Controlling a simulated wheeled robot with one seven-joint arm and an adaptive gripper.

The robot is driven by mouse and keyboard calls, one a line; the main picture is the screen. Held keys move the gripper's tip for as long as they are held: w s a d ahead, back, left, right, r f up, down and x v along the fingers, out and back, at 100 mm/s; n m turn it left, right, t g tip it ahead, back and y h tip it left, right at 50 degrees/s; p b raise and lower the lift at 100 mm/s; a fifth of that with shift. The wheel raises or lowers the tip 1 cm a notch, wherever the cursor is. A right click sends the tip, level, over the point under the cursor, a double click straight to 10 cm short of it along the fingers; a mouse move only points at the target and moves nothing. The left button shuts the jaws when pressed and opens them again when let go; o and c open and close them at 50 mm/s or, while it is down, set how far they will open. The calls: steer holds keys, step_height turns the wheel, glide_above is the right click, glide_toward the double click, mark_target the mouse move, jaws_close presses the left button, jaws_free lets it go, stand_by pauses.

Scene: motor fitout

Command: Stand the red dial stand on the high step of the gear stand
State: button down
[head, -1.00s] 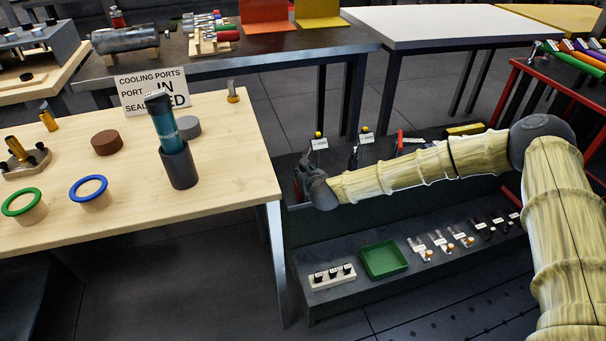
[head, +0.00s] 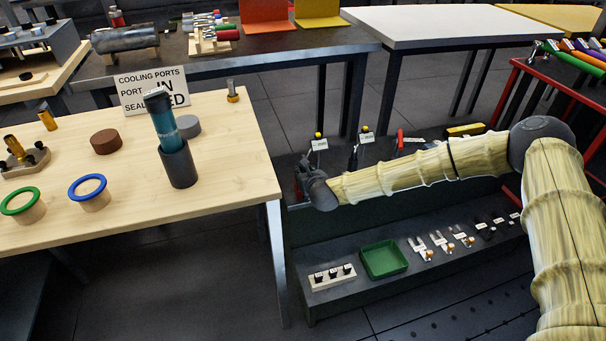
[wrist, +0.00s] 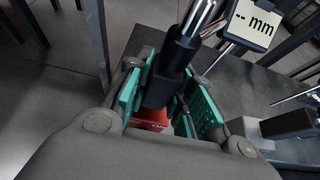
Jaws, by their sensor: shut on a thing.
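In the wrist view my gripper (wrist: 166,103) has its green-lined fingers closed around the black lower part of a stand with a shiny metal post. A red piece, taken as the base of the red dial stand (wrist: 150,118), shows below between the fingers. The rest of the base is hidden. In the head view my gripper (head: 304,178) is over the left end of the gear stand's dark high step (head: 432,133). It largely hides what it holds, and I cannot tell whether the base touches the step.
The low step (head: 345,292) holds a green tray (head: 384,259), a pale block (head: 332,278) and several small labelled parts. A wooden table (head: 235,185) is close on the left.

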steer(key=shift+r, duration=0.1)
steer(key=c, duration=1.2)
jaws_free()
steer(key=shift+o, duration=0.2)
steer(key=shift+s+f, duration=0.1)
steer(key=shift+f, duration=0.1)
steer(key=v, duration=1.2)
